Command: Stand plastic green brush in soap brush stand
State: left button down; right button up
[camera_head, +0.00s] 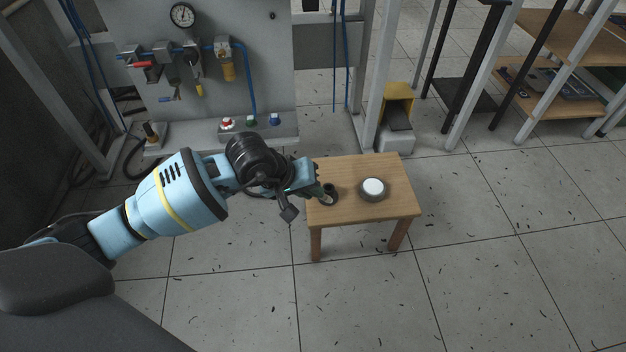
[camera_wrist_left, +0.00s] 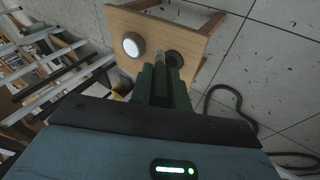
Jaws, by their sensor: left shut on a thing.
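My left gripper (camera_head: 316,191) is over the left edge of the small wooden table (camera_head: 350,211). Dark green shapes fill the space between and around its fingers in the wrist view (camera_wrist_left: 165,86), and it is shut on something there. I take this to be the green brush, mostly hidden; a small greyish piece (camera_wrist_left: 160,59) shows at the fingertips. A dark round holder (camera_head: 330,198), likely the brush stand, is on the table right beside the fingertips; it also shows in the wrist view (camera_wrist_left: 176,61). I cannot tell whether the brush touches it. My right gripper is not in view.
A round grey dish with a white top (camera_head: 373,188) stands on the table to the right of the holder. The table's right side is clear. A pneumatic panel (camera_head: 200,70) and a yellow-hooded pedal (camera_head: 397,107) are behind. Shelving (camera_head: 550,75) stands at the back right.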

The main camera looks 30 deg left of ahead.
pick_arm(q)
jog(key=w+a+f+b, duration=0.3)
jog(key=w+f+b, duration=0.2)
jog(key=w, duration=0.1)
jog(key=shift+w+a, duration=0.25)
jog(key=shift+w, duration=0.05)
dwell(0.6)
jog(key=c, duration=1.5)
grip_release()
jog(key=shift+o, duration=0.9)
